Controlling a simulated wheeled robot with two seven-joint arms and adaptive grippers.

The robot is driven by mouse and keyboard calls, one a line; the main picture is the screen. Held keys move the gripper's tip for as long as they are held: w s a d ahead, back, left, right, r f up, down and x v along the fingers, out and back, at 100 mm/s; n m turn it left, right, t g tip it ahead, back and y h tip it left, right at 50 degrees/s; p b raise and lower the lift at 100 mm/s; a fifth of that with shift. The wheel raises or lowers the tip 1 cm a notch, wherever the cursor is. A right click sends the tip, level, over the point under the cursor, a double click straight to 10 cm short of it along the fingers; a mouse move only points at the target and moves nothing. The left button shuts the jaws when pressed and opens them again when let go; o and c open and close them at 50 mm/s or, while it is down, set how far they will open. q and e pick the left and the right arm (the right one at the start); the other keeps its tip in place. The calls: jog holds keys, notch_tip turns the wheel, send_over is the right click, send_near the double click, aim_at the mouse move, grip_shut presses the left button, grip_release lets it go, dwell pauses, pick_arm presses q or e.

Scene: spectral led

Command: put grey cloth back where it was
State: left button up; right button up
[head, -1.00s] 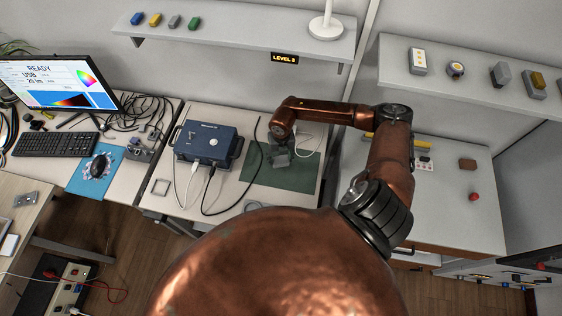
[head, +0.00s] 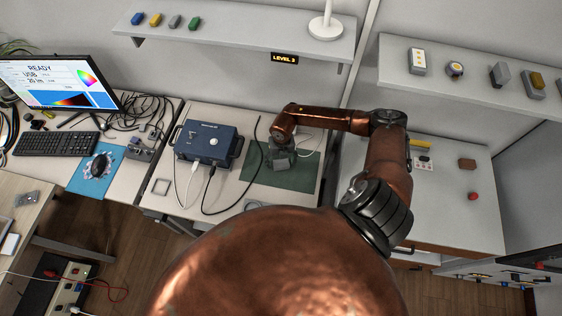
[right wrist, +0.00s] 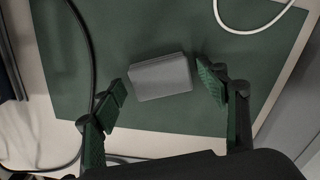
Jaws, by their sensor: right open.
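A grey cloth (right wrist: 160,77), looking like a small folded rectangular pad, lies on the green mat (right wrist: 75,55) in the right wrist view. My right gripper (right wrist: 163,86) is open over it, with one finger on each side and a visible gap to the cloth on both sides. Nothing is held. In the head view my right gripper (head: 282,157) hangs over the green mat (head: 302,177) and largely hides the cloth. I cannot tell how high the fingertips are above the mat. My left gripper is not in view.
A blue box (head: 207,142) with cables stands left of the mat; a black cable (right wrist: 90,50) runs along the mat's left side. A white cable (right wrist: 250,28) loops over its far edge. A shelf (head: 245,30) hangs behind. The mat's near part is clear.

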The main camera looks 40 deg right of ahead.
aim_at(281, 163)
jog(key=shift+d+r, duration=0.1)
jog(key=shift+r, duration=3.8)
